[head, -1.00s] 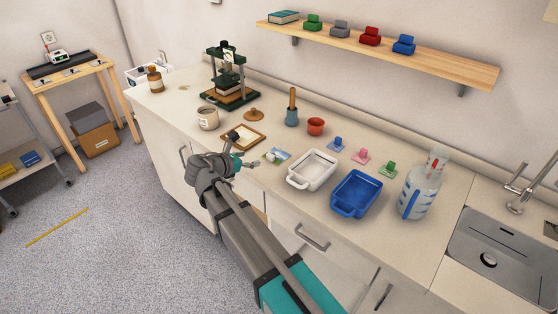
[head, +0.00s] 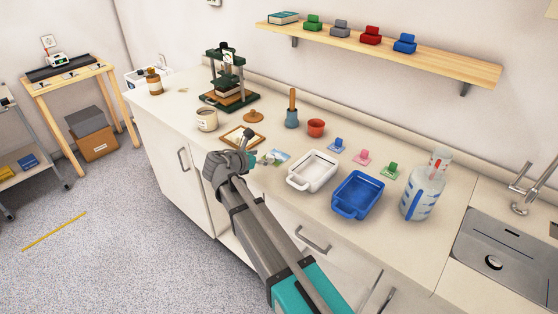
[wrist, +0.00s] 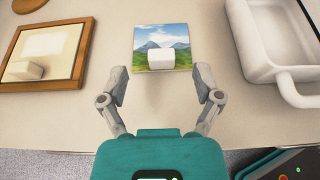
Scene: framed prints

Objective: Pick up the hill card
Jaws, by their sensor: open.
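The hill card (wrist: 150,34), a small square picture of green hills and blue mountains under a cloudy sky, lies on the counter. A white block (wrist: 161,59) sits on its lower middle. In the head view the card (head: 282,155) shows just beyond my gripper, partly hidden. My gripper (wrist: 161,84) is open and empty in the wrist view. Its two fingertips are apart, on the near side of the card, lined up left and right of the white block.
A wooden frame (head: 226,143) with a block on it lies left of the card. A white tray (head: 300,184) stands close on the right, with a blue tray (head: 345,209) beyond it. The counter (wrist: 75,120) around the card's near side is clear.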

